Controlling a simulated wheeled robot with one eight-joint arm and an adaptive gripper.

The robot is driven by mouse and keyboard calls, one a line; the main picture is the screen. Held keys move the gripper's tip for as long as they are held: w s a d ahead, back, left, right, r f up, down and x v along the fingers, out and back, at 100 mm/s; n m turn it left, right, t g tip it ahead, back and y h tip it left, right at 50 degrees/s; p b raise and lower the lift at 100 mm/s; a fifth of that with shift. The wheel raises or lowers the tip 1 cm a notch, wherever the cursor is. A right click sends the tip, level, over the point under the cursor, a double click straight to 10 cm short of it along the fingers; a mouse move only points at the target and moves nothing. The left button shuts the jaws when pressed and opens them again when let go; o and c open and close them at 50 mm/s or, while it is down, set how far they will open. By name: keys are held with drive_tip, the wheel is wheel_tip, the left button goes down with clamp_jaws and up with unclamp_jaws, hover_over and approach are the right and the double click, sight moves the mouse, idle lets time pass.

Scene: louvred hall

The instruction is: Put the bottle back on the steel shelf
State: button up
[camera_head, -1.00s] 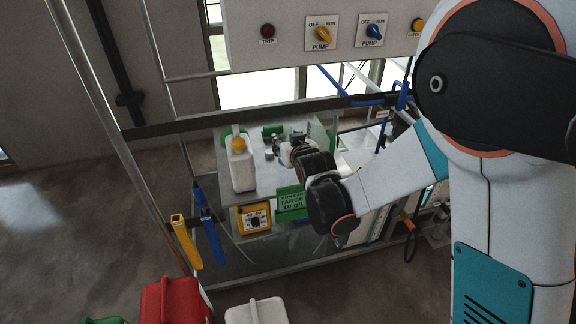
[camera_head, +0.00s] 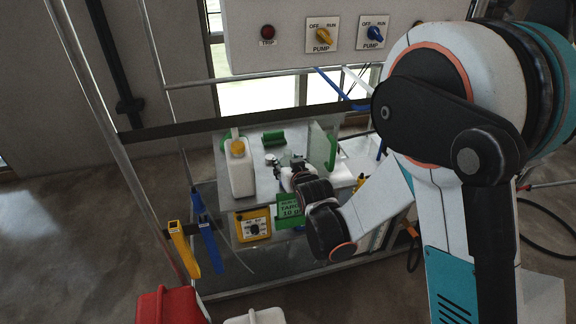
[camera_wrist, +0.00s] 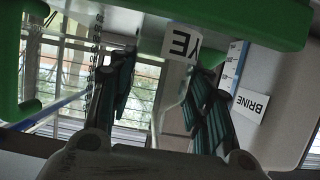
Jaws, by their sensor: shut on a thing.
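My gripper (camera_head: 289,166) is over the grey steel top (camera_head: 262,196), just right of a white jug with a yellow cap (camera_head: 241,175) that stands upright. In the wrist view my gripper (camera_wrist: 164,78) has its dark ribbed fingers on both sides of a pale, translucent piece (camera_wrist: 174,97), which I take for the bottle. A white label reading "YE" shows at its upper end. My arm and the tight view hide most of its shape, and I cannot tell whether it touches the surface.
Right of my gripper stands a translucent panel with green parts (camera_head: 322,148). A green item (camera_head: 273,139) lies behind. A "BRINE" label (camera_wrist: 250,104) and green bars (camera_wrist: 200,18) crowd the wrist view. A yellow box (camera_head: 253,225) and green sign (camera_head: 289,211) hang in front.

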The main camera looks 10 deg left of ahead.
drive_tip(key=o, duration=1.2)
drive_tip(key=shift+o, duration=0.2)
drive_tip(key=shift+r, duration=0.15)
drive_tip(key=p+v, duration=0.3)
drive_tip(key=v, duration=0.9)
